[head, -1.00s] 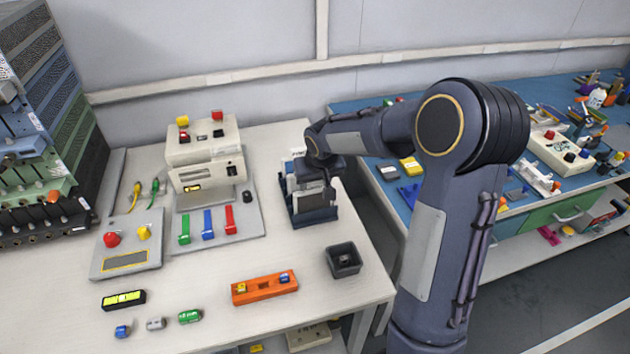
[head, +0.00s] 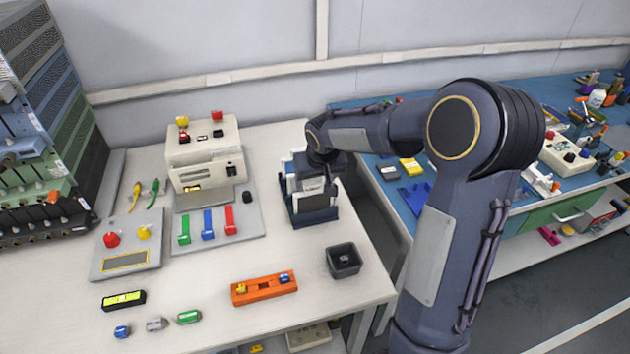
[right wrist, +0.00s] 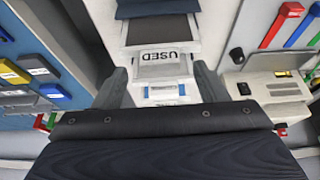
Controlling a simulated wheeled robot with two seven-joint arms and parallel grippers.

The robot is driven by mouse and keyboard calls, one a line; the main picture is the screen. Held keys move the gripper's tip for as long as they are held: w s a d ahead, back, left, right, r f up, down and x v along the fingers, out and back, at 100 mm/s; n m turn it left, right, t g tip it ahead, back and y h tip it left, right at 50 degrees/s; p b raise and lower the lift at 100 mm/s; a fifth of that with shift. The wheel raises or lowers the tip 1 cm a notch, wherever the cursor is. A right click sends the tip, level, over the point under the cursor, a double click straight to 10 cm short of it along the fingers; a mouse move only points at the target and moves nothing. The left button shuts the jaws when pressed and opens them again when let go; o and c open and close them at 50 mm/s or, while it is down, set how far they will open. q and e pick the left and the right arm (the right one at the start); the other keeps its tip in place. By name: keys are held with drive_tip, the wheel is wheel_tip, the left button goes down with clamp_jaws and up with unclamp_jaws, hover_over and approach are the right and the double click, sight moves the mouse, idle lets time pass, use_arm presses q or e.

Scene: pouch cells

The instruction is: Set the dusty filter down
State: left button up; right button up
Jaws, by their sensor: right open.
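A dark blue stand (head: 316,217) at the back right of the white table holds upright white and grey panels (head: 312,186). My right gripper (head: 320,172) is just above the stand, partly hidden by its own wrist. In the right wrist view my right gripper (right wrist: 163,82) is open. Between and beyond its fingers are a white-framed part with a grey face (right wrist: 158,30) and a white plate marked USED (right wrist: 160,55), upside down. The grey-faced part may be the dusty filter; I cannot tell for sure. My left gripper is not in view.
A cream machine (head: 204,155) with coloured levers stands left of the stand. A dark open bin (head: 343,261) and an orange holder (head: 264,288) are nearer the front edge. A blue bench (head: 385,175) with clutter is at the right. The table between is partly clear.

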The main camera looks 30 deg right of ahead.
drive_tip(key=d+v, duration=0.1)
drive_tip(key=v, duration=0.9)
drive_tip(key=s+a+f+y, duration=0.1)
drive_tip(key=s+a, duration=0.2)
drive_tip(key=s, duration=0.5)
drive_tip(key=s+a+f+t+y, duration=0.1)
drive_tip(key=s+a, duration=0.3)
drive_tip(key=s, duration=0.4)
drive_tip(key=s+a+f+n+y, duration=0.1)
drive_tip(key=s+a, duration=0.3)
drive_tip(key=s, duration=0.5)
drive_tip(key=shift+a+y, duration=0.25)
drive_tip(key=shift+y, duration=0.65)
drive_tip(key=shift+r+p, duration=0.3)
drive_tip(key=shift+p, duration=0.1)
